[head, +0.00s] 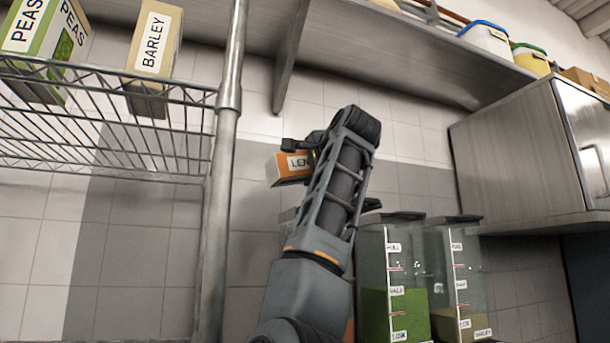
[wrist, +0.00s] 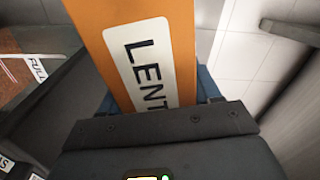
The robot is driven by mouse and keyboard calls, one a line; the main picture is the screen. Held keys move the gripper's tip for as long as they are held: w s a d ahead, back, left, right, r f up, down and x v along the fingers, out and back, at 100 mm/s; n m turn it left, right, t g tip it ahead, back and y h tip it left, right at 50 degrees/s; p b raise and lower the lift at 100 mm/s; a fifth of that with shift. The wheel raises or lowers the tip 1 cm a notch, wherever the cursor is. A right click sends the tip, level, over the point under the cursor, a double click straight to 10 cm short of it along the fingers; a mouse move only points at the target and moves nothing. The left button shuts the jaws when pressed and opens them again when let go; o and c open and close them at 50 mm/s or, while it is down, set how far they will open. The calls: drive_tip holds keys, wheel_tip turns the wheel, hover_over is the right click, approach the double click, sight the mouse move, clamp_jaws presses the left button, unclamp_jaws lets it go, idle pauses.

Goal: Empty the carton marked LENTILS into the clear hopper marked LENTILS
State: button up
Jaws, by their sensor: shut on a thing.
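The orange LENTILS carton (head: 291,168) with a white label is in my gripper (head: 318,146), above the left end of the hopper row. In the head view it lies on its side, label reading across, partly hidden behind the gripper. The wrist view shows its orange face and label (wrist: 150,65) close up between the jaws. My gripper is shut on it. My arm hides most of what stands left of the green-filled hopper, and I cannot read a LENTILS mark on any hopper. A clear wall with a FULL label (wrist: 37,68) shows at the wrist view's left edge.
A clear hopper with green contents (head: 393,312) and a BARLEY hopper (head: 457,325) stand right of my arm. A wire rack (head: 100,125) at left holds PEAS (head: 45,45) and BARLEY (head: 153,55) cartons. A steel shelf (head: 380,50) hangs above; a steel cabinet (head: 520,150) is at right.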

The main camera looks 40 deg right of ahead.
drive_tip(key=s+a+f+n+b, duration=0.1)
drive_tip(key=s+n+b, duration=0.3)
drive_tip(key=s, duration=0.7)
drive_tip(key=s+a+f+n+b, duration=0.2)
drive_tip(key=s+a+n+b, duration=0.2)
drive_tip(key=s+b, duration=0.4)
drive_tip(key=v, duration=0.2)
drive_tip(key=shift+s+f, duration=0.2)
drive_tip(key=shift+s, duration=0.25)
idle(0.4)
drive_tip(key=shift+d+n, duration=0.15)
drive_tip(key=shift+n, duration=0.15)
drive_tip(key=shift+s, duration=0.1)
idle(0.5)
